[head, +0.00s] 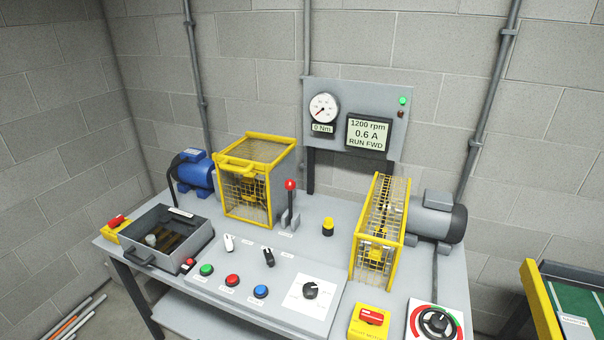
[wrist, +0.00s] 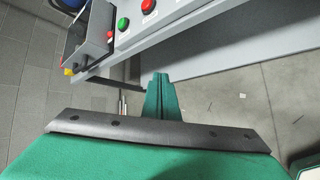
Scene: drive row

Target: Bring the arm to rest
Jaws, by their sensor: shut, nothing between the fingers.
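My gripper (wrist: 160,77) shows in the wrist view as green fingers, shut together with nothing between them. It hangs in free air over the floor, just in front of the bench's front edge in that view. My arm and gripper do not show in the head view. The bench (head: 335,238) carries two yellow mesh cages, a left one (head: 252,180) and a right one (head: 382,225), both closed. The display (head: 368,133) reads 1200 rpm, 0.6 A, RUN FWD. The gauge (head: 323,107) is marked 0 Nm, and a green lamp (head: 403,100) glows.
A red-topped lever (head: 290,195) stands upright mid-bench. An open grey tray (head: 165,237) sits at the left. The sloped control panel (head: 205,285) lines the front; its green button (wrist: 123,24) shows near my gripper. A yellow-edged green surface (head: 580,300) stands at the far right.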

